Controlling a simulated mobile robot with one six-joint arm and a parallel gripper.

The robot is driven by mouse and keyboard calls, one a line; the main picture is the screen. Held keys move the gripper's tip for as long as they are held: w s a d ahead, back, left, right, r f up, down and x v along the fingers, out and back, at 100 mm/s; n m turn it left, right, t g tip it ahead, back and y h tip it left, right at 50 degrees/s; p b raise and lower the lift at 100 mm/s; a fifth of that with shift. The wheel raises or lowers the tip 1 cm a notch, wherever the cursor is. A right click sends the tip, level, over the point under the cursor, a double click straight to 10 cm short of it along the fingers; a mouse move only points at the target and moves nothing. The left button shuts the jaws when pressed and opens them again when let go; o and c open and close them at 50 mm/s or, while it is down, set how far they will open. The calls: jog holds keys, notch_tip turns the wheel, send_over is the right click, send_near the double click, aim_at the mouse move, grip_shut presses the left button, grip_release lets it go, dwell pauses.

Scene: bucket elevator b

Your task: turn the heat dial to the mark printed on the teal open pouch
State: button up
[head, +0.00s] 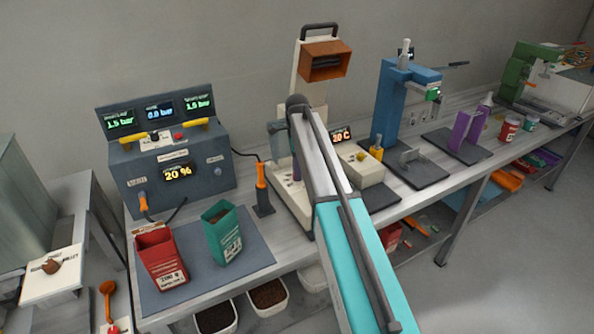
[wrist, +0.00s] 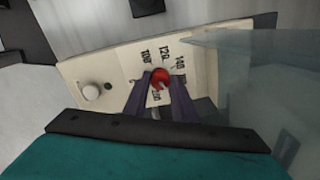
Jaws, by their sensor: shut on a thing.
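The heat dial (wrist: 161,77) is a small red knob on a cream panel in the wrist view, with printed numbers around it. My gripper (wrist: 160,88) has its two dark purple fingers shut on the dial, one on each side. The dial's pointer is hard to make out. The teal open pouch (head: 228,236) stands upright on the bench mat in the head view, left of my arm. Its white label is too small to read. In the head view my arm hides the dial.
A red open pouch (head: 160,262) stands beside the teal one on the grey mat (head: 256,262). An orange-handled tool (head: 262,190) stands close left of my arm. A blue press (head: 390,105) stands to the right.

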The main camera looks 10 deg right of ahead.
dwell(0.3)
jog(key=o, duration=1)
jog(key=shift+o, duration=0.2)
jog(key=shift+n, duration=0.3)
